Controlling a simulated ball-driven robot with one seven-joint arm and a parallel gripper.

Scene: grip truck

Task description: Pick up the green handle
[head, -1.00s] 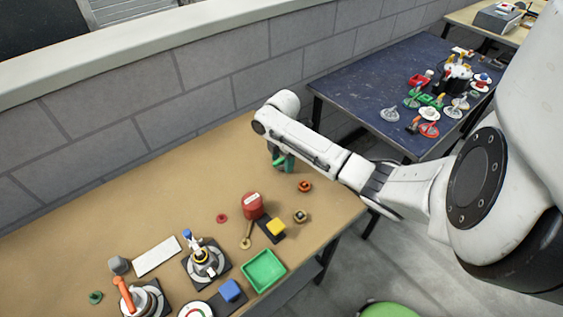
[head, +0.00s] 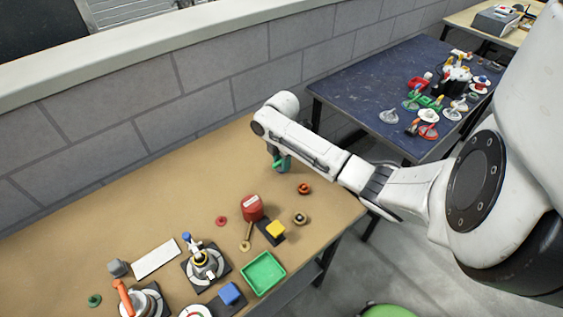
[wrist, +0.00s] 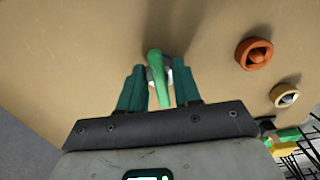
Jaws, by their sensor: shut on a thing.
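My gripper (wrist: 160,88) is shut on the green handle. In the head view my gripper (head: 280,163) is low over the far right part of the brown table (head: 190,165). There the handle is hard to tell apart from the teal fingers. I cannot tell whether it is clear of the tabletop.
An orange-red knob (head: 304,188) and a brass-coloured round piece (head: 300,218) lie nearby. A grey block wall (head: 150,120) runs behind the table.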

